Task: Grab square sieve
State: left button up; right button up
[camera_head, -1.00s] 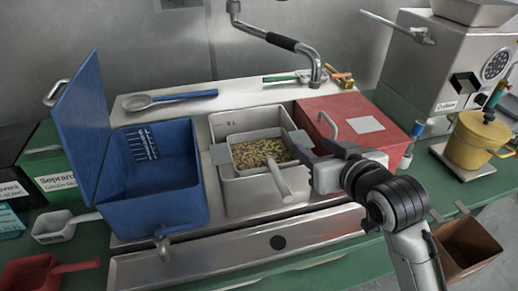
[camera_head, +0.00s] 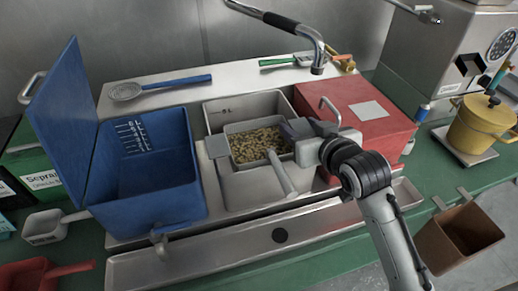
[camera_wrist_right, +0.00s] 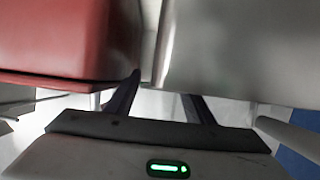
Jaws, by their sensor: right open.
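The square sieve (camera_head: 221,147) is a grey metal square pan with a flat tab on its left side and a pale handle (camera_head: 281,176) slanting toward the front. It holds light brown beans and sits over the steel basin in the middle of the counter. My right gripper (camera_head: 292,131) is at the sieve's right rim, between it and the red box, and hides the tab there. In the right wrist view my right gripper's fingers (camera_wrist_right: 165,92) are apart, with nothing clearly between them. I cannot tell whether they touch the sieve. My left gripper is not in view.
A red box (camera_head: 340,98) with a handle stands close on the right. A blue bin (camera_head: 157,205) with its lid raised stands on the left. A metal faucet (camera_head: 300,28) hangs behind. A yellow pot (camera_head: 480,124) and brown bin (camera_head: 445,240) are further right.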

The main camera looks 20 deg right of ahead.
jog(key=c, duration=1)
jog(key=shift+r, duration=0.15)
jog(key=shift+c, duration=0.2)
